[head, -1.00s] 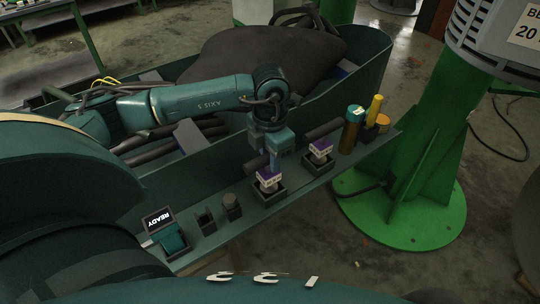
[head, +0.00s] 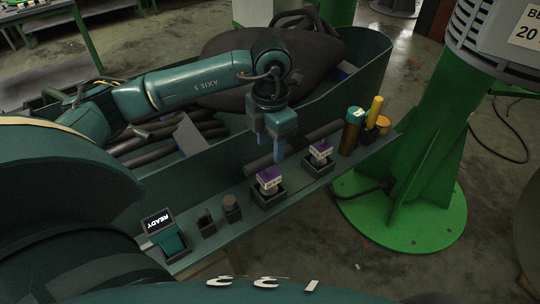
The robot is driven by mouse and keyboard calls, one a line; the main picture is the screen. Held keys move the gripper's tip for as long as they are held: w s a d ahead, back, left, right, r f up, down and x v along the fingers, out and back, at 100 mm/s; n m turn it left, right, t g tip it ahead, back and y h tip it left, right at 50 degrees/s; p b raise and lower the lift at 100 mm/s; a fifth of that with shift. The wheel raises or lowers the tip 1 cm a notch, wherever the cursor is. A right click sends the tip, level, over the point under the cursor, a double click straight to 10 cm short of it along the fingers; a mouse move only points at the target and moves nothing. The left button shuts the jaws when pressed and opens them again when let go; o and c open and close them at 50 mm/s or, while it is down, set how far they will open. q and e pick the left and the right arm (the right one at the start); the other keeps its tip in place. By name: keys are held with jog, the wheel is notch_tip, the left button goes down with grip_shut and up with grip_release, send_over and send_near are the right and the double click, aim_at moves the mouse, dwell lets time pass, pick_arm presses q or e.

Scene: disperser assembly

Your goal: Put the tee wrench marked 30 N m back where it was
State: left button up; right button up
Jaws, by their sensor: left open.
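Two tee wrenches with purple-and-white marked heads stand in dark square holders on the long shelf. The left wrench (head: 269,176) is nearer to me, and the right wrench (head: 320,148) is further along. Their markings are too small to read, so I cannot tell which says 30 N m. Both look upright and seated in their holders. My left gripper (head: 278,157) is open and empty, pointing down just above and behind the left wrench's head, apparently apart from it. My right gripper is not in view.
On the shelf (head: 236,222) stand a READY display (head: 158,221), two small dark holders (head: 206,220), a teal-capped brown cylinder (head: 352,132) and a yellow cylinder (head: 375,109). Behind lies a trough holding dark rollers and a dark bag (head: 240,45). A green column (head: 425,150) stands at right.

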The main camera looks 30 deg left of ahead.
pick_arm(q)
notch_tip(320, 180, up, 7)
dwell(0.3)
jog(key=shift+f, duration=0.1)
dwell(0.4)
